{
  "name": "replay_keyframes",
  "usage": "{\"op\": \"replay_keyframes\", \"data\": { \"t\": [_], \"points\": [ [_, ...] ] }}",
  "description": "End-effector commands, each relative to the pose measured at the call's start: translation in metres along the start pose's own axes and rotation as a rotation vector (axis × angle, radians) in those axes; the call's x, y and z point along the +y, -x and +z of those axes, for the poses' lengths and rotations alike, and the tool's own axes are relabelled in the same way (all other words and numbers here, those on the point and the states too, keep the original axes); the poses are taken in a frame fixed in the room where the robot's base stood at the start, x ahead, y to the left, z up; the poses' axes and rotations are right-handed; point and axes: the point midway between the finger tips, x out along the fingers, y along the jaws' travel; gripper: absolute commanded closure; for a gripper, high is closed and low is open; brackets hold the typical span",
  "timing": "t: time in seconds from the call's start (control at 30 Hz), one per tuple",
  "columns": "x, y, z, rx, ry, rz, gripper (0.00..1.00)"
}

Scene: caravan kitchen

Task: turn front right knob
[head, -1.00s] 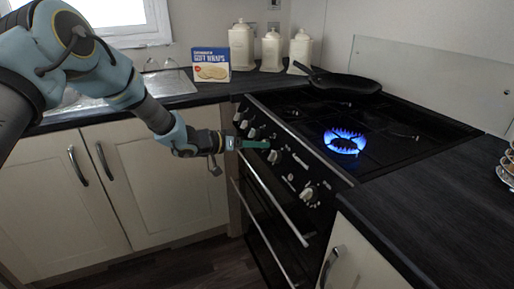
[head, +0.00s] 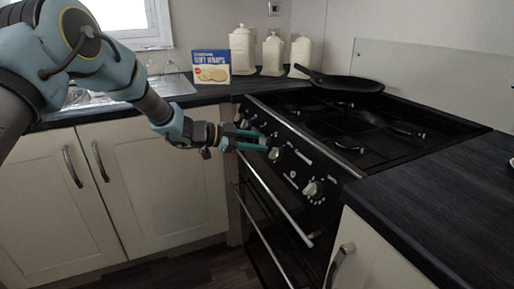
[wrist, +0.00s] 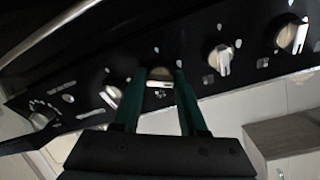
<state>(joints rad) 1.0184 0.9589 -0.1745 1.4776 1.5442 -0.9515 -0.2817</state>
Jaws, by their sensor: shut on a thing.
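The black stove (head: 290,165) has a row of silver-white knobs on its sloped front panel. My gripper (head: 266,142) has its green fingers at the panel, shut on one of the middle knobs. In the wrist view the fingertips (wrist: 161,76) stand on either side of this knob (wrist: 160,84), which is partly hidden. Another knob (head: 274,154) sits just below the fingers, and one more (head: 313,189) is nearer the right end. No flame shows on the hob (head: 345,125).
A black frying pan (head: 345,83) rests at the back of the hob. A wraps box (head: 210,66) and cream canisters (head: 272,54) stand on the back counter. The oven door handle (head: 275,200) runs below the knobs. The right counter (head: 450,200) is mostly clear.

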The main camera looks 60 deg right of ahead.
Motion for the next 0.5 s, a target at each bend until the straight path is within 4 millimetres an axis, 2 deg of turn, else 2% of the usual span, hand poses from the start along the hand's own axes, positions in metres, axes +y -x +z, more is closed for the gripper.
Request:
{"op": "replay_keyframes", "data": {
  "t": [0.5],
  "points": [
    [-0.0014,-0.001,0.0014,0.0,-0.489,0.069,1.0]
  ]
}}
